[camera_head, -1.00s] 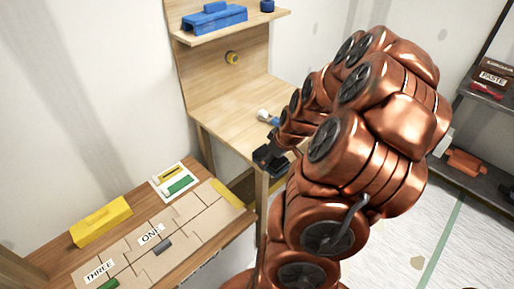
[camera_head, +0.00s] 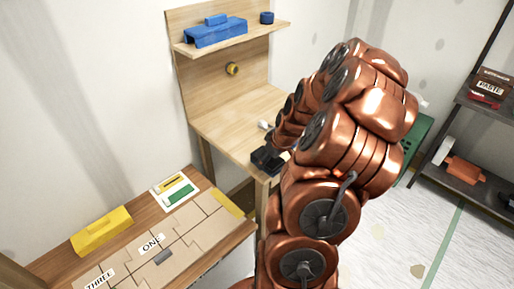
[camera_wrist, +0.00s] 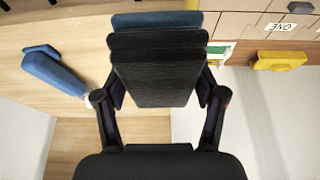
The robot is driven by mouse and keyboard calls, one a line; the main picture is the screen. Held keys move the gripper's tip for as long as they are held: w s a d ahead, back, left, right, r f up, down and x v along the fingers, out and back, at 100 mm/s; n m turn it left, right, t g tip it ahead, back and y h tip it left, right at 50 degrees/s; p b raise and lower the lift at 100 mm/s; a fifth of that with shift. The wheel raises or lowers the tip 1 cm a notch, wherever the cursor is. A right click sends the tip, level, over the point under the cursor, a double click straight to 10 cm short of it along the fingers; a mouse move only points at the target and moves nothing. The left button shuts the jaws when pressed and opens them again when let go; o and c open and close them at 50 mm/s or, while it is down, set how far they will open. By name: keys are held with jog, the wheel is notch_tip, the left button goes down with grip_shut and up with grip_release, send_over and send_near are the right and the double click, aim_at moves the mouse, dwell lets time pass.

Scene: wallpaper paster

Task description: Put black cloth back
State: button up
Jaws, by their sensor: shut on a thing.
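My gripper (camera_head: 275,152) is at the end of my copper arm, over the near corner of the wooden workbench (camera_head: 222,128). The black cloth (camera_head: 266,161) shows as a small dark block there. In the wrist view my gripper (camera_wrist: 158,92) has its two fingers on either side of the black cloth (camera_wrist: 155,78), which looks like a thick folded pad. A blue strip (camera_wrist: 155,20) shows just beyond the black layers; I cannot tell whether it belongs to the cloth. My arm hides part of the workbench.
A lower table (camera_head: 218,240) at left holds a yellow box (camera_head: 102,231), cardboard pieces and a card (camera_head: 175,189). A blue toolbox (camera_head: 215,32) sits on the upper shelf. A blue-handled tool (camera_wrist: 52,72) lies on the workbench. A dark rack (camera_head: 470,180) stands at right.

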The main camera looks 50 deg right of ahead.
jog(key=w+d+p, duration=0.1)
jog(key=w, duration=0.2)
jog(key=w+d, duration=0.1)
jog(key=w, duration=0.1)
jog(key=w+d+p, duration=0.1)
jog(key=w, duration=0.2)
jog(key=shift+w+d+f+p, duration=0.3)
jog(key=shift+f+p, duration=0.05)
jog(key=shift+w+d+f+p, duration=0.1)
jog(key=shift+w+f+p, duration=0.25)
jog(key=shift+f+p, duration=0.45)
jog(key=shift+f, duration=0.45)
jog(key=shift+f+b, duration=0.35)
jog(key=shift+f, duration=0.05)
jog(key=shift+f+b, duration=0.55)
jog(key=shift+b, duration=0.1)
jog(key=o, duration=1.2)
jog(key=shift+c, duration=0.2)
jog(key=shift+r+p, duration=0.55)
jog(key=shift+p, duration=0.85)
